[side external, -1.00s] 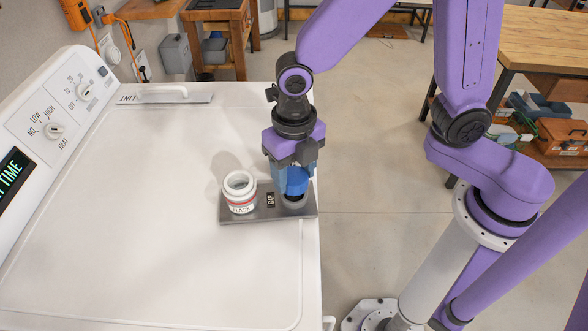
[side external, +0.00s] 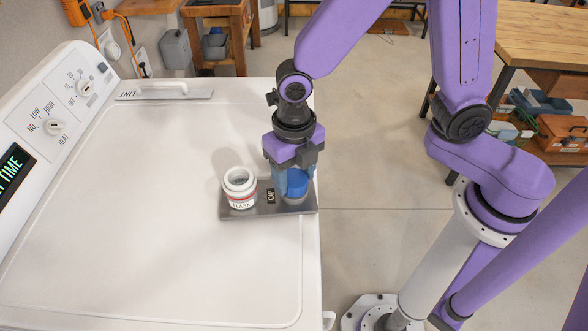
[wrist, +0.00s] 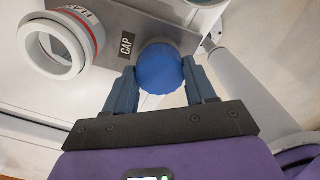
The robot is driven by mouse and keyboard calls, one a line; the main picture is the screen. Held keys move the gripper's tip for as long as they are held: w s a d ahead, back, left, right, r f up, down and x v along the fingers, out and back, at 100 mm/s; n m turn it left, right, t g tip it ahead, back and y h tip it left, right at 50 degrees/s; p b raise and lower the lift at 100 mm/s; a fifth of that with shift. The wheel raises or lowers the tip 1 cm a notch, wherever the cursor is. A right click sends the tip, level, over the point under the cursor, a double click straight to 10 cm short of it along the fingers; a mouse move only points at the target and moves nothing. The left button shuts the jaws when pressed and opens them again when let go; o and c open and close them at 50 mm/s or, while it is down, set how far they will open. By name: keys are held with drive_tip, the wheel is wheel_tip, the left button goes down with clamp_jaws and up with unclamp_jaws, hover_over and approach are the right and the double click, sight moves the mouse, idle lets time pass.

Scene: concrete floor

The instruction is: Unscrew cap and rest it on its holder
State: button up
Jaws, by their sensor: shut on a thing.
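The blue cap (side external: 297,183) sits at the right end of a grey metal plate, over the grey round holder (side external: 295,201) beside the "CAP" label. My gripper (side external: 294,180) points down with its fingers shut around the cap. In the wrist view the cap (wrist: 160,69) is between the two fingertips (wrist: 160,80). The white flask (side external: 240,188), with a red band and its name on it, stands upright and uncapped on the plate's left end. Its open mouth shows in the wrist view (wrist: 55,50). Whether the cap rests fully on the holder is hidden by the fingers.
The grey plate (side external: 255,211) lies on the white dryer top (side external: 150,220) near its right edge. The dryer's control panel (side external: 45,125) is at the left. A lint cover with a handle (side external: 165,94) is at the back. Most of the top is clear.

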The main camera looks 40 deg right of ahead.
sight(295, 178)
drive_tip(key=shift+f, duration=0.35)
drive_tip(key=o, duration=1.4)
drive_tip(key=shift+c, duration=0.2)
wheel_tip(295, 178, up, 17)
drive_tip(key=shift+r, duration=0.2)
drive_tip(key=s+d+f+m, duration=0.4)
drive_tip(key=s+d+m, duration=0.3)
drive_tip(key=m, duration=0.4)
drive_tip(key=s+d+f+m, duration=0.4)
drive_tip(key=s+d+m, duration=0.3)
drive_tip(key=d+m, duration=0.3)
drive_tip(key=shift+s+f+m, duration=0.2)
drive_tip(key=shift+s+m, duration=0.1)
drive_tip(key=shift+m, duration=0.1)
